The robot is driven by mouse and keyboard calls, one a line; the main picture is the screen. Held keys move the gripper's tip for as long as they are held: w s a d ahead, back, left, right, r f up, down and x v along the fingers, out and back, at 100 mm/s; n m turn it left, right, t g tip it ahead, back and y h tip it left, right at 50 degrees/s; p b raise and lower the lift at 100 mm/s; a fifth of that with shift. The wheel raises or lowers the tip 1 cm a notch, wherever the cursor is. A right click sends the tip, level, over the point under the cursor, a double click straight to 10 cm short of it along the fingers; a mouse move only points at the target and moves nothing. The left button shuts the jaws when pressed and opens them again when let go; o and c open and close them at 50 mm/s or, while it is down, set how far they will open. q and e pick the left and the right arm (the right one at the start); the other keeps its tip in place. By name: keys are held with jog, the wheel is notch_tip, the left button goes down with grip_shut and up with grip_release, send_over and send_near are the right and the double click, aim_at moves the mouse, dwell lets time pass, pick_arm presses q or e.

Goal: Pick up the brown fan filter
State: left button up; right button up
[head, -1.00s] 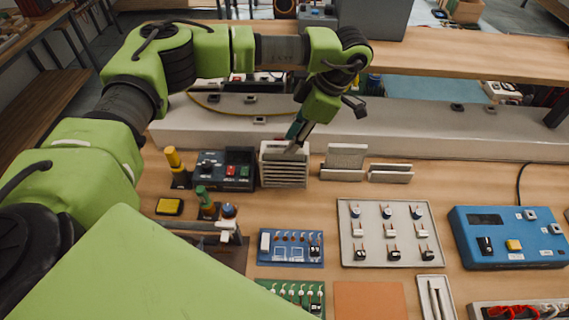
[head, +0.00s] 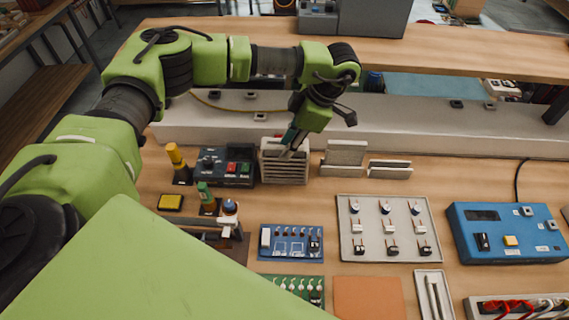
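A beige-brown slatted block (head: 284,166) stands upright on the wooden bench in the head view, just right of a dark switch box. It looks like a filter. A flat, plain brown square (head: 368,298) lies at the front edge of the picture. I cannot tell for sure which of the two is the brown fan filter. My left gripper (head: 291,143) points down at the top of the slatted block, its tip overlapping the upper edge. Its fingers are small and partly hidden, so touch and opening are unclear. My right gripper is not in view.
Two pale holders (head: 345,157) stand close to the right of the block. The dark switch box (head: 226,167) is close on its left. A long grey rail (head: 430,128) runs behind. A component tray (head: 349,255) and a blue device (head: 508,247) are in front and to the right.

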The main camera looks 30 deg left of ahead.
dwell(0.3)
pick_arm(q)
grip_shut()
